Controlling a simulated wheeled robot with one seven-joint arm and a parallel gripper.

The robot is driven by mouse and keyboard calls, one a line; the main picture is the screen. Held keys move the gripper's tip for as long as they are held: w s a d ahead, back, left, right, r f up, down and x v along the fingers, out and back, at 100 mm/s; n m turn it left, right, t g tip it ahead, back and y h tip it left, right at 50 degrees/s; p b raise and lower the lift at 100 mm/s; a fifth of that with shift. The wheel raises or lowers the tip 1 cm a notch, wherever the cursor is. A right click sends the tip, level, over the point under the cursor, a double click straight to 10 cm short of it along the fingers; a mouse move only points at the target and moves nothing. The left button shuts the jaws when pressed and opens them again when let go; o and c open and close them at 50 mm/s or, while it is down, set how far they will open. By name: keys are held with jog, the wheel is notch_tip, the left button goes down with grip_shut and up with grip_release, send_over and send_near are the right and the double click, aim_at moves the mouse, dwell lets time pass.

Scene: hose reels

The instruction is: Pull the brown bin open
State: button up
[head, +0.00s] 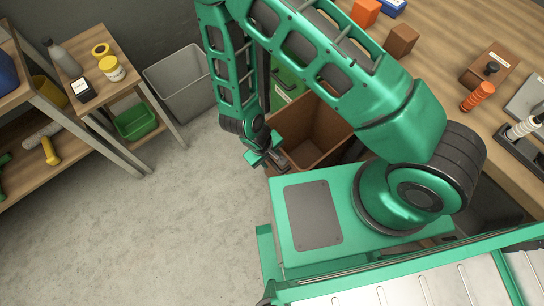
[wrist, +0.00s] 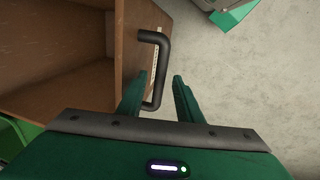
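The brown bin (head: 312,130) stands out from under the workbench, and its empty inside shows from above. In the wrist view its brown front panel (wrist: 127,42) carries a dark bar handle (wrist: 163,62) and a pale label strip partly behind the handle. My gripper (head: 268,156) is at the front of the bin. In the wrist view my gripper (wrist: 160,80) is open, with the handle bar between its two green fingers. A gap shows between the bar and the right finger. I cannot tell whether the left finger touches the bar.
A green bin (head: 288,84) is beside the brown one, partly hidden by my arm. A grey open bin (head: 183,85) stands on the floor further left. A wooden shelf unit (head: 92,50) is at the left. The concrete floor (head: 130,220) in front is clear.

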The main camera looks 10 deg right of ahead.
jog(key=w+v, duration=0.1)
jog(key=v, duration=0.9)
jog(key=shift+s+r, duration=0.35)
jog(key=shift+s, duration=0.1)
